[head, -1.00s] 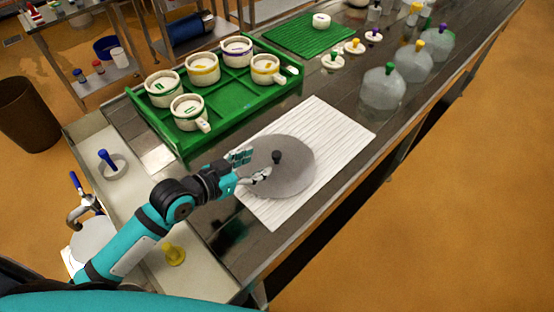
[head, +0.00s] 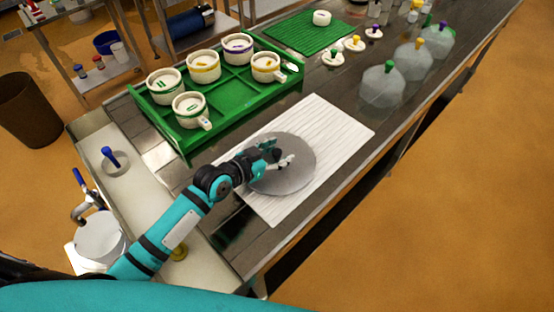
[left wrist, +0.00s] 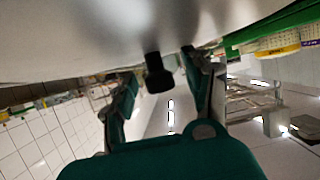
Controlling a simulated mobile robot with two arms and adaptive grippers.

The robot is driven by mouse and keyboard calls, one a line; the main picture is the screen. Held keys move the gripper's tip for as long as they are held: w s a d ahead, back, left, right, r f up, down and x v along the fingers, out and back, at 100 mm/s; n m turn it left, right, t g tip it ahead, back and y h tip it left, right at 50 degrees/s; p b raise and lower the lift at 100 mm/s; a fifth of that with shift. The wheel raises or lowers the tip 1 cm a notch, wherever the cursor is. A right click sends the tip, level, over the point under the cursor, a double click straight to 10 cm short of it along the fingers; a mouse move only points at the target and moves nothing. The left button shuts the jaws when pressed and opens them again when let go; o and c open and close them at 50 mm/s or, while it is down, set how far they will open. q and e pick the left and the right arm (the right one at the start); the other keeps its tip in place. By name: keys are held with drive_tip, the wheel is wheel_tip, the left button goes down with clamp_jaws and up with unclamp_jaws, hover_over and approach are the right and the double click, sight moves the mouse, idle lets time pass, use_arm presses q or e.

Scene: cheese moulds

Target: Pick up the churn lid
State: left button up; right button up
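The churn lid (head: 296,180) is a flat grey disc lying on a white ribbed mat (head: 340,128). In the head view my left gripper (head: 279,155) is over the lid's middle and mostly hides its knob. In the left wrist view the lid's grey surface (left wrist: 90,35) fills the top, and its black knob (left wrist: 157,73) stands between the two fingers of my left gripper (left wrist: 158,80). The fingers are apart, with a gap visible on each side of the knob. My right gripper is not in view.
A green tray (head: 234,92) with several white cheese moulds stands behind the mat. Several clear domes with coloured knobs, such as the green-knobbed one (head: 382,88), stand to the right. A blue-knobbed piece (head: 112,157) is on the counter at left. The mat's right part is bare.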

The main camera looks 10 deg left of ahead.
use_arm(q)
clamp_jaws()
drive_tip(key=shift+r, duration=0.1)
idle(0.4)
